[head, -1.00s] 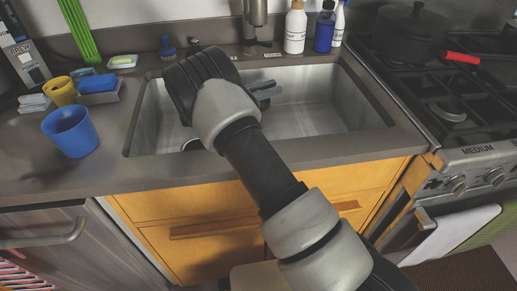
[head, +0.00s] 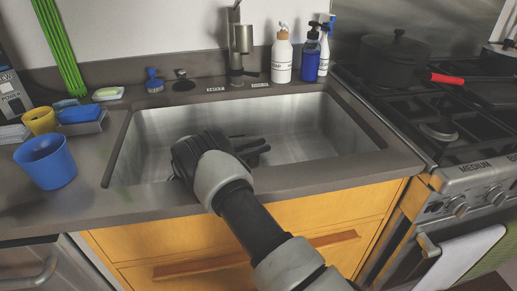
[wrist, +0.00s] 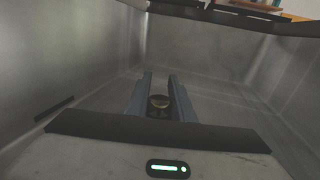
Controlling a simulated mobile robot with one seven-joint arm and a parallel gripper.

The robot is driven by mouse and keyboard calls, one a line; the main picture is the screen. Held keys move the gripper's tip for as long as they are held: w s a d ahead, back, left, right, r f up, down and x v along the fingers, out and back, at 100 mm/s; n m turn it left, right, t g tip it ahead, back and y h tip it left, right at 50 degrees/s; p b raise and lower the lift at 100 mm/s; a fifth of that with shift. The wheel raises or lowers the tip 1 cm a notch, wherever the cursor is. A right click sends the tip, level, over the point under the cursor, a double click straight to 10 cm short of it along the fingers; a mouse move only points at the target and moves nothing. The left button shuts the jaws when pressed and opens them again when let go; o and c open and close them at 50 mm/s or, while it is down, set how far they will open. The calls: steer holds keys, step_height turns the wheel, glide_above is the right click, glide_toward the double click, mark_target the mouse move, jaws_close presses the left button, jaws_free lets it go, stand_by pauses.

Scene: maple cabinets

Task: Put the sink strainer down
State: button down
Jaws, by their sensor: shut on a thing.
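My gripper (head: 258,147) is down inside the steel sink (head: 300,118), near its front wall in the head view. Its grey fingers point to the right. In the wrist view my gripper (wrist: 159,92) has its two fingers side by side with a small round yellowish piece between them, which I take to be the sink strainer (wrist: 159,101). The fingers are shut on it. Its lower part is dark and hard to make out. The strainer cannot be made out in the head view.
Blue cup (head: 46,162), yellow cup (head: 39,121) and a blue sponge (head: 79,114) stand left of the sink. The faucet (head: 241,45), soap bottle (head: 282,55) and blue bottle (head: 310,55) are behind it. The stove (head: 440,125) is right. The sink's right side is clear.

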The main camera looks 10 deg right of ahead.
steer(key=shift+r, duration=0.1)
steer(key=c, duration=1.5)
jaws_free()
steer(key=shift+c, duration=0.2)
steer(key=shift+a, duration=0.1)
